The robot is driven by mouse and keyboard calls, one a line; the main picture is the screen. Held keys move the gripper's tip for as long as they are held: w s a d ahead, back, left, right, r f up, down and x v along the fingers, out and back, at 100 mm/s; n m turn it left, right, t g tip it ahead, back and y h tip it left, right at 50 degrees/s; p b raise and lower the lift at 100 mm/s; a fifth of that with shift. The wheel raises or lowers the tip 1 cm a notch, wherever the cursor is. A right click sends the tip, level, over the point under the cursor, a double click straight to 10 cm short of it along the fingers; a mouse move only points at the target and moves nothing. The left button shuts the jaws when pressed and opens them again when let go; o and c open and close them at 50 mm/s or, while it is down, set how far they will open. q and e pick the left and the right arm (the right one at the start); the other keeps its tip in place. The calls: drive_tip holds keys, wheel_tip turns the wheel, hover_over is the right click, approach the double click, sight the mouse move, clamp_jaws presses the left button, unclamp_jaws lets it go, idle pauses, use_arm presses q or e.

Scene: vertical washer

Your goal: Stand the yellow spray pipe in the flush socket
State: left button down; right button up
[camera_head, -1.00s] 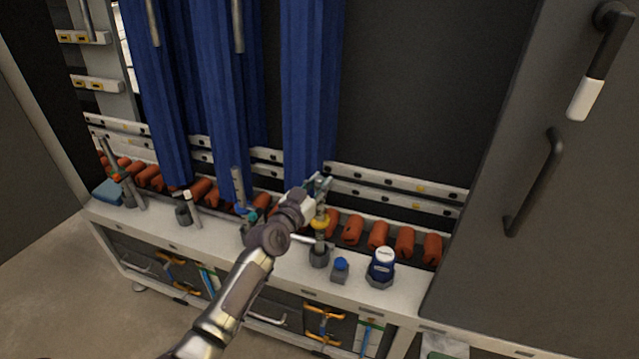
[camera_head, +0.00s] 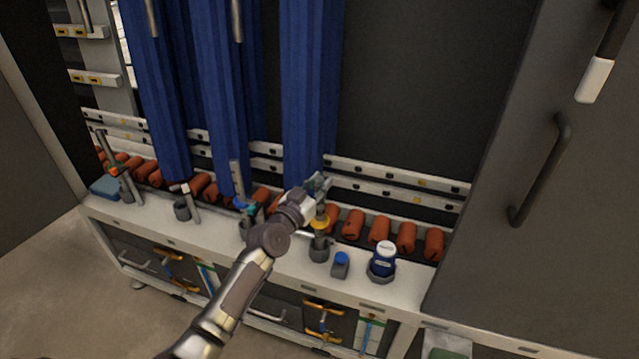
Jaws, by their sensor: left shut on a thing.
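The spray pipe shows a yellow collar (camera_head: 321,222) and stands upright, or nearly so, at the middle of the white ledge. My left gripper (camera_head: 318,186) is shut on it near its top, just above the yellow collar. A grey socket (camera_head: 319,249) is directly below the pipe, and the pipe's lower end meets or enters its mouth; how deep it sits I cannot tell. My right gripper is not in view.
A blue-capped grey holder (camera_head: 341,264) and a blue-and-white bottle (camera_head: 383,260) stand just right of the socket. Orange rollers (camera_head: 378,233) line the back of the ledge (camera_head: 215,228). Blue curtain strips (camera_head: 308,90) hang behind. A dark door (camera_head: 530,120) bounds the right side.

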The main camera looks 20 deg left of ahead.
use_arm(q)
drive_tip(key=shift+f, duration=0.3)
drive_tip(key=c, duration=0.9)
unclamp_jaws()
drive_tip(key=shift+s, duration=0.1)
drive_tip(key=v, duration=1.1)
drive_tip(key=shift+s+a, duration=0.2)
drive_tip(key=shift+s, duration=0.2)
